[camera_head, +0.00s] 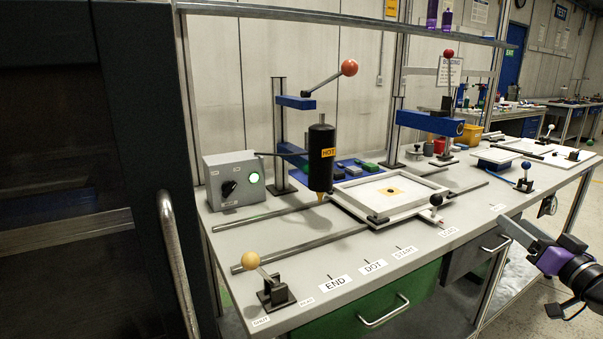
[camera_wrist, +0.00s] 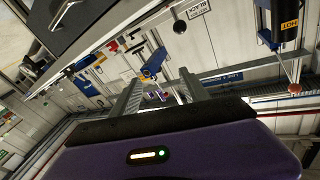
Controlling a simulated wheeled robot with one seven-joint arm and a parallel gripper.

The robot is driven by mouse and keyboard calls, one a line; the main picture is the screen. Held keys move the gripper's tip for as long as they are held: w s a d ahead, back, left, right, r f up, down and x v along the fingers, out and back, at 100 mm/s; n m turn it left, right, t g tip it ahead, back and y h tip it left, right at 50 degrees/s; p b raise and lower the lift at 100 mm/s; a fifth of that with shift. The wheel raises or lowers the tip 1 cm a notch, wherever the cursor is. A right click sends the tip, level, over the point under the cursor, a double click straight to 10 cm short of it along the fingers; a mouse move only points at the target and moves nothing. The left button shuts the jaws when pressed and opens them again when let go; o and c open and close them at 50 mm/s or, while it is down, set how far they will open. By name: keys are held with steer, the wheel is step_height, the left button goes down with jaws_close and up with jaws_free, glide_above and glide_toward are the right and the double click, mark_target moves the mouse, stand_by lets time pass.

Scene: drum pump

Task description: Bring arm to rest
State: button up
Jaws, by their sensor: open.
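My gripper (camera_head: 513,224) is at the right side of the head view, in front of the workbench (camera_head: 230,225) and off its front edge. Its two grey fingers are apart with nothing between them. In the wrist view my gripper (camera_wrist: 160,82) also shows open and empty, with the purple wrist housing in front. The wrist view is tilted, and the bench appears along its upper left. My arm comes in from the lower right of the head view, and most of it is out of frame.
On the bench are a black HOT cylinder (camera_head: 321,160), a white framed tray (camera_head: 345,204), a control box (camera_head: 234,182) with a lit green button, and a yellow-knobbed lever (camera_head: 251,261). A drawer handle (camera_head: 495,245) sticks out near my gripper. Floor on the right is open.

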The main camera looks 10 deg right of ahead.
steer(key=s+a+f+m+g+h, duration=0.1)
steer(key=s+a+f+m+h, duration=0.45)
steer(key=s+a+f, duration=0.75)
steer(key=s+a+f+n+g+y, duration=0.1)
steer(key=s+a+f+n+y, duration=0.15)
steer(key=s+a, duration=0.65)
steer(key=s+a+f+n+g+y, duration=0.15)
steer(key=s+a+n, duration=0.25)
steer(key=s+a, duration=0.5)
steer(key=s+a+f+n+g+y, duration=0.1)
steer(key=s+a+f+n+y, duration=0.35)
steer(key=s, duration=0.75)
step_height(320, 180, up, 17)
steer(key=a+m+h+p, duration=0.1)
steer(key=p, duration=1.4)
steer(key=shift+w+m+h, duration=0.2)
steer(key=shift+m+h, duration=0.1)
steer(key=shift+m, duration=0.05)
steer(key=shift+f+t, duration=0.15)
steer(key=shift+t, duration=0.1)
